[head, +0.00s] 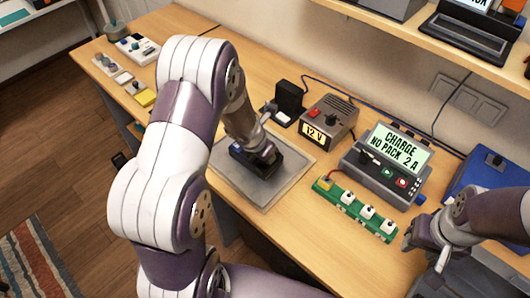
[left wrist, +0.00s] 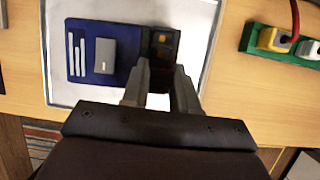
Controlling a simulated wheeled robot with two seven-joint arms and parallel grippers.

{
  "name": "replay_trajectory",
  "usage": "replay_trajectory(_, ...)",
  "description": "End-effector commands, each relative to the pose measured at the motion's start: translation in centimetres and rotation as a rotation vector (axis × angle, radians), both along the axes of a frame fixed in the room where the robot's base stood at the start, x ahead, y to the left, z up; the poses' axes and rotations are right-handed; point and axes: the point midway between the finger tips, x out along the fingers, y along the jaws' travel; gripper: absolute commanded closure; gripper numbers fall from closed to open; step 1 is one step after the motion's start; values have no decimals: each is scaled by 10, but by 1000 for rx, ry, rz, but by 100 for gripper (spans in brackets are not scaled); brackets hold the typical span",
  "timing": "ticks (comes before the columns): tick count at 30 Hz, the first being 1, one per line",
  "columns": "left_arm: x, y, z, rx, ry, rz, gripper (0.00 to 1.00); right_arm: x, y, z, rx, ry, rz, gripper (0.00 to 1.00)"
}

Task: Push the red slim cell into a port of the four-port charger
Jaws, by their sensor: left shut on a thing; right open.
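My left gripper (head: 264,152) is low over the grey mat (head: 238,184), at a dark blue device (head: 240,158). In the left wrist view its fingers (left wrist: 162,72) are shut on a dark block with an orange patch (left wrist: 161,44), at the right edge of the blue device (left wrist: 97,72). That device carries white bars and a grey block. How deep the dark block sits, I cannot tell. I cannot make out a red slim cell, nor tell which thing is the four-port charger. My right gripper (head: 425,250) is open and empty near the table's right side.
A green strip (head: 384,231) with a yellow plug and white plugs lies right of the mat. Behind stand a charger with a lit screen (head: 386,160), a 12 V supply (head: 328,122) and a black adapter (head: 289,98). A blue case (head: 487,168) is at right. The front wood is clear.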

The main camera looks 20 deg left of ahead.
Motion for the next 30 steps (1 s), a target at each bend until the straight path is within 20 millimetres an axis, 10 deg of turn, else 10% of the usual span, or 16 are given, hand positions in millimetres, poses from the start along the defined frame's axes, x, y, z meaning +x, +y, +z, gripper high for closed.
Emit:
replay_trajectory(11, 0, 0, -11, 0, 0, 0, 100, 0, 0, -10, 0, 0, 0, 57)
replay_trajectory(12, 0, 0, -9, 0, 0, 0, 59, 0, 0, -9, 0, 0, 0, 57)
replay_trajectory(14, 0, 0, -9, 0, 0, 0, 42, 0, 0, -9, 0, 0, 0, 57)
replay_trajectory(23, -1, 0, -6, 0, 0, 0, 42, 0, 0, -7, 0, 0, 0, 57)
replay_trajectory(30, -19, 5, 47, 1, -3, 1, 42, 0, 0, 18, 0, 0, 0, 57)
